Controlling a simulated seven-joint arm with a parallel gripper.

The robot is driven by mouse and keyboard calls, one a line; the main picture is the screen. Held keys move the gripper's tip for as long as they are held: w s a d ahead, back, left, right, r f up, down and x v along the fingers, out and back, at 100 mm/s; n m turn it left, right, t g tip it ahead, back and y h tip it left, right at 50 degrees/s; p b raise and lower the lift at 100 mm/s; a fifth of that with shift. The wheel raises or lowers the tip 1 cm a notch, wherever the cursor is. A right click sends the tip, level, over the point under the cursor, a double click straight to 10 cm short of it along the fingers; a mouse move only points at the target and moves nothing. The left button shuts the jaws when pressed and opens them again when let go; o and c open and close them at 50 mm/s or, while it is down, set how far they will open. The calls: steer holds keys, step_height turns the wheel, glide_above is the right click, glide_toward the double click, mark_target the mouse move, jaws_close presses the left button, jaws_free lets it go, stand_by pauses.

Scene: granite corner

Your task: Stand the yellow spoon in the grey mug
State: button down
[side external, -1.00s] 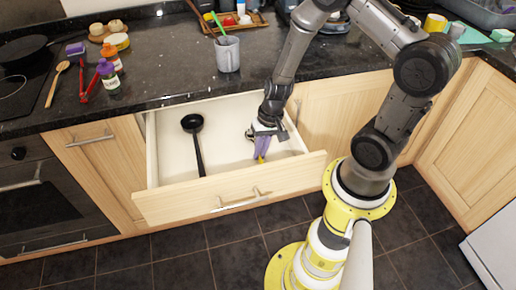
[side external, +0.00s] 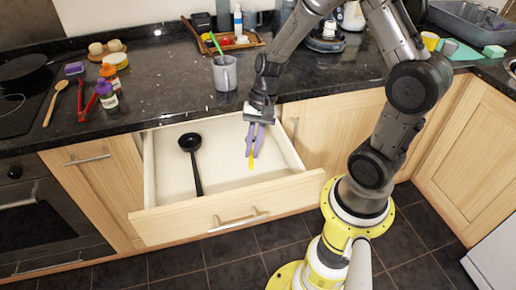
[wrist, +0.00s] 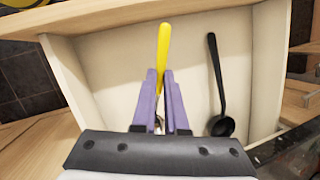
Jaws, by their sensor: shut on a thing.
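The yellow spoon (side external: 251,161) is held between the purple fingers of my gripper (side external: 253,155), above the open drawer. In the wrist view the yellow handle of the spoon (wrist: 163,48) points away from my gripper (wrist: 158,75), and a bit of its metal end shows between the fingers. The grey mug (side external: 224,73) stands upright on the dark counter, behind the drawer and left of my arm.
The open drawer (side external: 172,208) holds a black ladle (side external: 192,160) at its left. Behind the mug is a wooden tray (side external: 257,41) with small items. Bottles (side external: 106,94), red tongs (side external: 88,107) and a wooden spoon (side external: 55,99) lie left.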

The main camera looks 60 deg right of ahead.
steer(key=w+d+r+m+t+y, duration=0.25)
steer(key=w+r+m+t, duration=0.45)
steer(key=w+r+m, duration=0.8)
steer(key=w+d+r+m+t, duration=0.1)
steer(key=w+d+r+t, duration=0.2)
steer(key=r, duration=0.4)
steer(key=w+d+r+t, duration=0.1)
steer(key=w+d+r, duration=0.1)
steer(key=d+r, duration=0.35)
steer(key=d+r+m+t, duration=0.1)
steer(key=d+r+t, duration=0.1)
steer(key=d, duration=0.3)
steer(key=s+d+r+m+t, duration=0.1)
steer(key=d+r+m+t, duration=0.1)
steer(key=d, duration=0.4)
steer(key=shift+s+r+t, duration=0.3)
steer(key=shift+r+t, duration=0.35)
steer(key=shift+t, duration=0.25)
steer(key=shift+d+f, duration=0.1)
steer(key=shift+f, duration=6.9)
